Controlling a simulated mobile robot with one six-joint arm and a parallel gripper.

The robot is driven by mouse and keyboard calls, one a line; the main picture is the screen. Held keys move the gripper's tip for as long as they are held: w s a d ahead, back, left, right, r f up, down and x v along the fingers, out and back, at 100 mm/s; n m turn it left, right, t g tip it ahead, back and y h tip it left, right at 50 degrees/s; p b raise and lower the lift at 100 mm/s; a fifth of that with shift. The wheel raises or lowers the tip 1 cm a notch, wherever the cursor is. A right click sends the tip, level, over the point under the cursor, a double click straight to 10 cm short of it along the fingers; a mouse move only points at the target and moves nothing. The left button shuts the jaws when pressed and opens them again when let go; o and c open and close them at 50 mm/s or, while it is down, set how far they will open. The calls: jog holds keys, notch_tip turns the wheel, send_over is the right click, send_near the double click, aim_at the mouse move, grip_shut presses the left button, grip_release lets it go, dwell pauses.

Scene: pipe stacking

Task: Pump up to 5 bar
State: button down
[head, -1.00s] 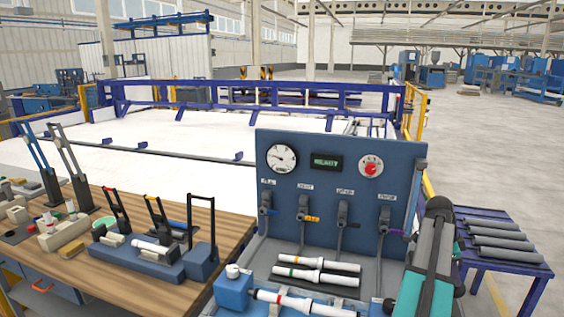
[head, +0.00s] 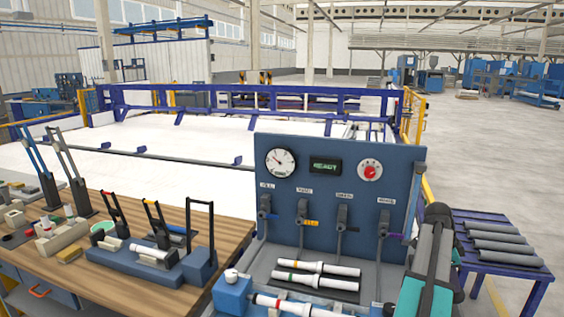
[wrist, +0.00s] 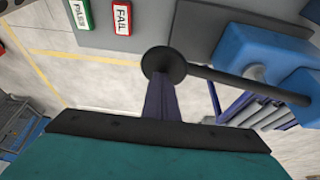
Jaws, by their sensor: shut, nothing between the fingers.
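The blue test panel (head: 340,220) carries a round white pressure gauge (head: 281,163), its needle pointing to the upper left. A small display (head: 325,166) shows green text like READY, and a dial with a red knob (head: 370,170) is at its right. Several dark valve levers (head: 303,212) hang below. In the wrist view, a dark rod with a round black end (wrist: 163,62) runs to a blue block (wrist: 265,48), beyond my gripper (wrist: 160,135). My gripper is shut and empty; whether it touches the rod cannot be told. The head view shows my teal arm end at lower right.
White pipes (head: 318,267) lie before the panel. A wooden bench (head: 110,270) with tools is at left. A blue table (head: 500,245) with grey pipes is at right. PASS (wrist: 80,14) and FAIL (wrist: 122,18) buttons show in the wrist view.

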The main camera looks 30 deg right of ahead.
jog(key=shift+s+a+r+p, duration=0.1)
jog(key=shift+r+p, duration=0.6)
jog(key=shift+r, duration=0.85)
jog(key=shift+s+a+r+p, duration=0.1)
jog(key=shift+r+p, duration=0.6)
jog(key=shift+r, duration=0.8)
jog(key=shift+w+d+f+b, duration=0.1)
jog(key=shift+f+b, duration=1.1)
jog(key=shift+f, duration=1)
jog(key=shift+w+d+f+b, duration=0.1)
jog(key=shift+f+b, duration=1.05)
jog(key=shift+f, duration=1)
jog(key=shift+s+a+r+p, duration=0.15)
jog(key=shift+r+p, duration=1)
jog(key=shift+r, duration=1)
jog(key=shift+s+a+r+p, duration=0.1)
jog(key=shift+r+p, duration=1.05)
jog(key=shift+r, duration=1.05)
